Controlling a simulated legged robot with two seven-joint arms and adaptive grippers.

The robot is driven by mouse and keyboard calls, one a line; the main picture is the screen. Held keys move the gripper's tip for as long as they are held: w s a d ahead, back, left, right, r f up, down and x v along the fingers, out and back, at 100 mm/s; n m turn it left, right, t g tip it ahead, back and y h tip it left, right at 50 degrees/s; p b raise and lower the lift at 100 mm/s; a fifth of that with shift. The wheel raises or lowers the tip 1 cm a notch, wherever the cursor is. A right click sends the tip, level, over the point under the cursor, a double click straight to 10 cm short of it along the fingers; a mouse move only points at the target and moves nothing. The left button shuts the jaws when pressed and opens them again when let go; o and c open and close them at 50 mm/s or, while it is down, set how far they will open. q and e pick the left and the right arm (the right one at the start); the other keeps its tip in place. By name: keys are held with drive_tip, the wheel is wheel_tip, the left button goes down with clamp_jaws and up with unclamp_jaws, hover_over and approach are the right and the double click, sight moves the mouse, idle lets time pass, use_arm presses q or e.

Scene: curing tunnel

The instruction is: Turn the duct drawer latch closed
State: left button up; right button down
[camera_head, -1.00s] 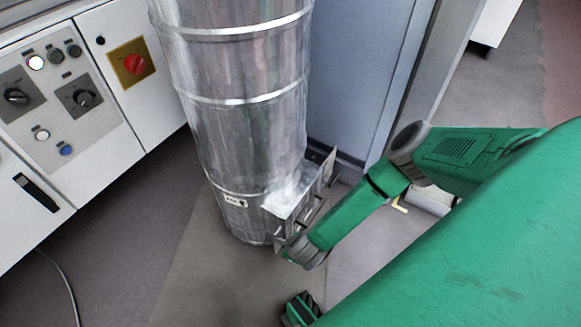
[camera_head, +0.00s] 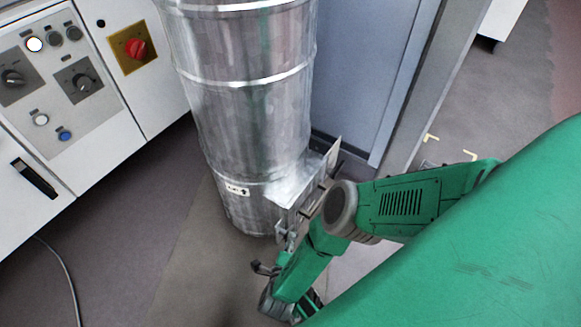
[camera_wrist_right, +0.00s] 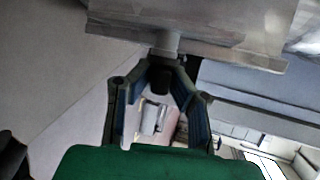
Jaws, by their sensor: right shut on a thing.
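The metal drawer box (camera_head: 303,190) sticks out from the lower right side of the shiny round duct (camera_head: 250,110). In the right wrist view, the drawer (camera_wrist_right: 190,32) crosses the top with a short stem under it. My right gripper (camera_head: 265,268) is low beside the drawer, partly hidden by my own arm. In the right wrist view, its two fingers (camera_wrist_right: 160,78) converge and are shut on a dark latch handle (camera_wrist_right: 159,84) below the stem. The latch's exact angle is hard to tell. My left gripper is not in view.
A white control cabinet (camera_head: 150,85) with a red rotary switch (camera_head: 135,48) stands at the left. A grey-blue panel (camera_head: 360,70) rises behind the duct. A cable (camera_head: 65,270) lies on the floor at lower left. Floor left of the drawer is clear.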

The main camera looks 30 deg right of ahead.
drive_tip(key=shift+w+a+r+t+h, duration=0.15)
drive_tip(key=shift+w+t+h, duration=0.15)
drive_tip(key=shift+t+h, duration=0.15)
drive_tip(key=shift+n+t+h, duration=0.5)
drive_tip(key=shift+t+h, duration=0.05)
drive_tip(key=shift+h, duration=0.1)
idle(0.4)
drive_tip(key=c, duration=1.5)
unclamp_jaws()
drive_tip(key=shift+c, duration=0.2)
drive_tip(key=shift+s, duration=0.1)
drive_tip(key=shift+f, duration=0.2)
drive_tip(key=shift+r, duration=0.1)
